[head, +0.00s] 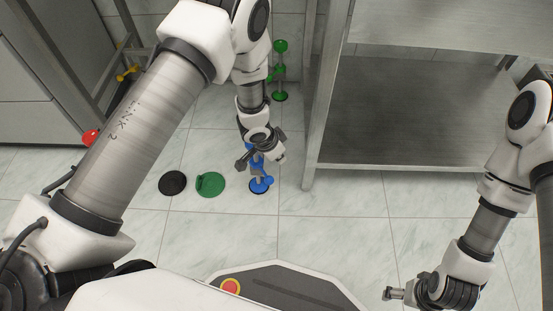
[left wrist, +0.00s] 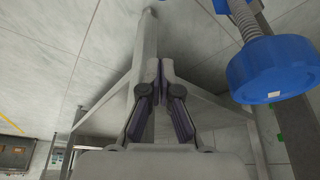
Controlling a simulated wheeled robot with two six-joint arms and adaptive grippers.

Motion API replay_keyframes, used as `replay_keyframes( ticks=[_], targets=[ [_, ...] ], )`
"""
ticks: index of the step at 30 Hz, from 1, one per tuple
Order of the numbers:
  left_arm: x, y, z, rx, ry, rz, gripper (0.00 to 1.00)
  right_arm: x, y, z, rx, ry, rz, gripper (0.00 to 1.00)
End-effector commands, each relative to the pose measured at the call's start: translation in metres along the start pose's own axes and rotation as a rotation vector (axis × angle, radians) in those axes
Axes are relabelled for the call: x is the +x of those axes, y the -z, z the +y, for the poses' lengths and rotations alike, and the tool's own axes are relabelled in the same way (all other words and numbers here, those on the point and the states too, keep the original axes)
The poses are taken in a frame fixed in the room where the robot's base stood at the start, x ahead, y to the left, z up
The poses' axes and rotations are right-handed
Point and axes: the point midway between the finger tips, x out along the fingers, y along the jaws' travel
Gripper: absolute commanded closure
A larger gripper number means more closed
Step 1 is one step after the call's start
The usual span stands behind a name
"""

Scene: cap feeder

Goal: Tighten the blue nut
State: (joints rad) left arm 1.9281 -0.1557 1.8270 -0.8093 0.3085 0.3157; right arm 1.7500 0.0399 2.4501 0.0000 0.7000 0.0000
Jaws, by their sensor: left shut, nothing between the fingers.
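The blue nut stand is on the tiled floor in the head view, with a round blue base (head: 260,186) and blue parts above it, partly hidden by my left gripper (head: 250,160). In the left wrist view a large blue cylinder (left wrist: 270,72) sits at the right on a grey threaded rod (left wrist: 243,20), with another blue part (left wrist: 222,5) at the top edge. I cannot tell which blue part is the nut. My left gripper (left wrist: 160,68) is shut and empty, apart from the blue cylinder and left of it. My right gripper (head: 392,293) is low at the right, far from the stand.
A green disc (head: 210,184) and a black disc (head: 172,183) lie left of the blue stand. A green stand (head: 280,72) is behind it. A metal shelf (head: 410,115) with a leg (head: 318,110) stands close at the right. The floor in front is clear.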

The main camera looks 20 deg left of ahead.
Motion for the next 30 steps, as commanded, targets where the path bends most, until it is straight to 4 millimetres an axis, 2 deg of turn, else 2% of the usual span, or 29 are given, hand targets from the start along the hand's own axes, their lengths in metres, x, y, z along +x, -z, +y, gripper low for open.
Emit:
replay_keyframes(
  ticks=[1, 10, 12, 16, 30],
  targets=[
    [0.017, -0.003, 0.000, 0.001, -0.001, 0.000, 1.00, 0.013, 0.000, 0.000, 0.000, 0.000, 0.000, 0.12],
    [0.081, -0.007, 0.000, -0.002, 0.000, 0.000, 1.00, 0.052, 0.002, 0.001, 0.006, -0.001, 0.004, 0.12],
    [0.077, -0.022, 0.000, -0.005, 0.000, 0.000, 1.00, 0.067, 0.003, 0.001, 0.009, -0.001, 0.007, 0.12],
    [0.070, -0.037, 0.000, -0.003, 0.000, 0.000, 1.00, 0.077, 0.003, 0.002, 0.012, -0.001, 0.008, 0.12],
    [0.063, -0.040, 0.000, 0.004, -0.002, 0.000, 1.00, 0.073, 0.004, 0.002, 0.013, -0.001, 0.009, 0.12]
  ],
)
